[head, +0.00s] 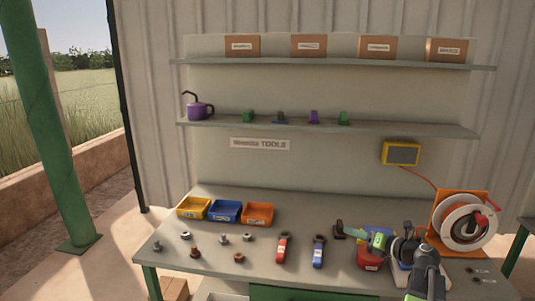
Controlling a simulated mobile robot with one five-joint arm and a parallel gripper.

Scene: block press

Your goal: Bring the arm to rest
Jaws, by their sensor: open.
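My arm rises from the lower right of the head view and bends left over the right part of the workbench (190,253).
Red (282,248) and blue (318,251) hand tools, several bolts, and yellow (193,208), blue (225,211) and orange (257,214) bins lie left. Shelves (330,125) hang behind.

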